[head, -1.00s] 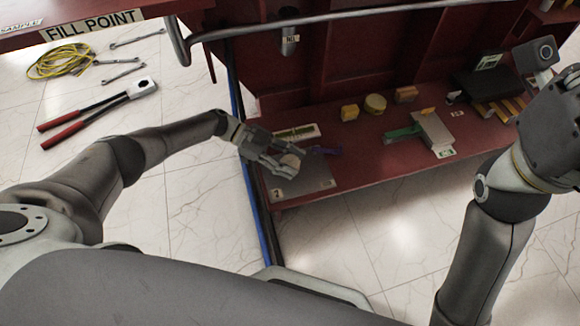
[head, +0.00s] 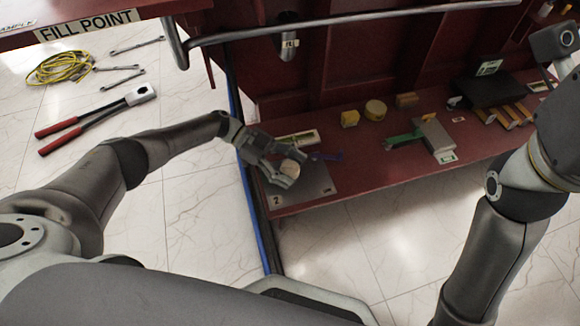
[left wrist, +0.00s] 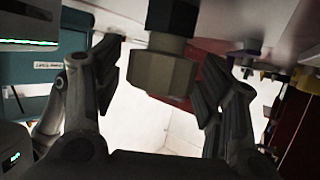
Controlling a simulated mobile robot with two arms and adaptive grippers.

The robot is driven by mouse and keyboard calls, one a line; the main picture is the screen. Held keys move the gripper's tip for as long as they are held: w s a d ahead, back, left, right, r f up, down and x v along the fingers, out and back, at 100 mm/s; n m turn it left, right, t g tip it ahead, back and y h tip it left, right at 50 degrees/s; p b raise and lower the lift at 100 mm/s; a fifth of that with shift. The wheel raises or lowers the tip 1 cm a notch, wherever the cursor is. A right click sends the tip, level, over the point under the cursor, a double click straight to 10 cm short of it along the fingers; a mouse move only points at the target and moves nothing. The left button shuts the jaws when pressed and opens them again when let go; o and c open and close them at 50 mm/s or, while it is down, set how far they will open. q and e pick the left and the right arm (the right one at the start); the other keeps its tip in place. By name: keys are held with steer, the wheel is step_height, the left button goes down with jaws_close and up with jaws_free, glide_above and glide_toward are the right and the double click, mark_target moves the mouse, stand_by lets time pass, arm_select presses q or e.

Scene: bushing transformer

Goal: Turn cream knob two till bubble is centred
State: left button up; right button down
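The cream knob (head: 291,166) stands on a grey plate (head: 313,187) marked 2, at the left end of the red shelf. My left gripper (head: 284,171) is at this knob, with its fingers on either side. In the left wrist view the knob (left wrist: 163,76) is a faceted block under a dark stem, between the two spread fingers. A gap shows between the left finger and the knob; the right finger is nearer. A pale level with a greenish vial (head: 298,138) lies behind the knob; its bubble is too small to make out. My right arm shows, but its fingers do not.
Yellow blocks (head: 349,118), a yellow round piece (head: 375,110) and a grey device with a green handle (head: 404,139) stand further right. A metal pipe (head: 330,27) crosses above. Tools lie on the floor at left.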

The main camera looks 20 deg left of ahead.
arm_select(q)
steer(key=shift+a, duration=0.15)
steer(key=v, duration=1.1)
steer(key=shift+a, duration=0.35)
steer(key=shift+d+r, duration=0.1)
steer(key=shift+r, duration=0.05)
